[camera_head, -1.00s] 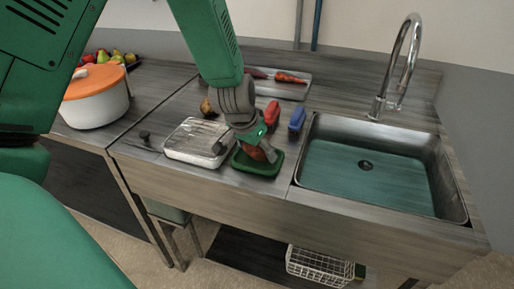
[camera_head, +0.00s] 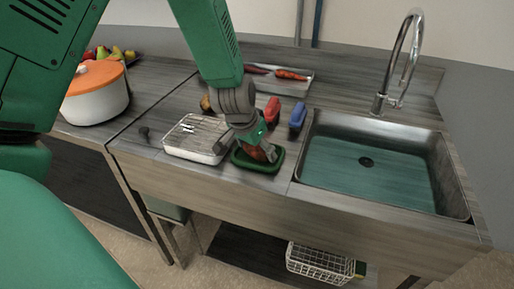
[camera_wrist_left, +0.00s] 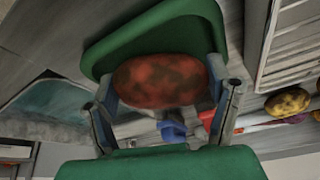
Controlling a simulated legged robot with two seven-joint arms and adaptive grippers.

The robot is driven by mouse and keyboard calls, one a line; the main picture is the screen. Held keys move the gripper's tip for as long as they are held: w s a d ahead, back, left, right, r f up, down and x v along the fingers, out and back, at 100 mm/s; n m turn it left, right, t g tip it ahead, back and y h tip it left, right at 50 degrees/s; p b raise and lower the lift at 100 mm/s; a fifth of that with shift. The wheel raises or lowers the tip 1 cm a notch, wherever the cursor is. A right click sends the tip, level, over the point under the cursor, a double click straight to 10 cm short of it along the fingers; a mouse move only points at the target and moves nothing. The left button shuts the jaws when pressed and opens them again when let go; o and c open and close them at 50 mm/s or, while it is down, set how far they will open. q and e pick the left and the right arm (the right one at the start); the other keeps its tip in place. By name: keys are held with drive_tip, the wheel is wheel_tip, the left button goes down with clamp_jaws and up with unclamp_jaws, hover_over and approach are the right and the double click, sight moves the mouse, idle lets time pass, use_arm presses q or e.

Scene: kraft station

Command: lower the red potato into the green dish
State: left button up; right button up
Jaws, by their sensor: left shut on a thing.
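The red potato (camera_wrist_left: 160,80) is brownish red and sits between the fingers of my left gripper (camera_wrist_left: 165,105) in the left wrist view. The gripper is shut on it. In the head view my left gripper (camera_head: 258,148) points down over the green dish (camera_head: 243,163), with the potato (camera_head: 262,155) partly hidden by the fingers. The green dish (camera_wrist_left: 140,30) is just beyond the potato in the wrist view. I cannot tell whether the potato touches the dish bottom. My right gripper is not in view.
A metal tray with a rack (camera_head: 190,140) stands left of the dish. Behind it are a red item (camera_head: 272,109) and a blue item (camera_head: 297,115). The sink (camera_head: 380,165) is on the right, the white pot (camera_head: 95,100) on the left. A yellowish potato (camera_wrist_left: 287,102) lies nearby.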

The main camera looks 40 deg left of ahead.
use_arm(q)
drive_tip(key=o, duration=1.3)
drive_tip(key=shift+s+r, duration=0.15)
drive_tip(key=shift+r, duration=0.25)
drive_tip(key=v, duration=1.1)
drive_tip(key=shift+s+f, duration=0.1)
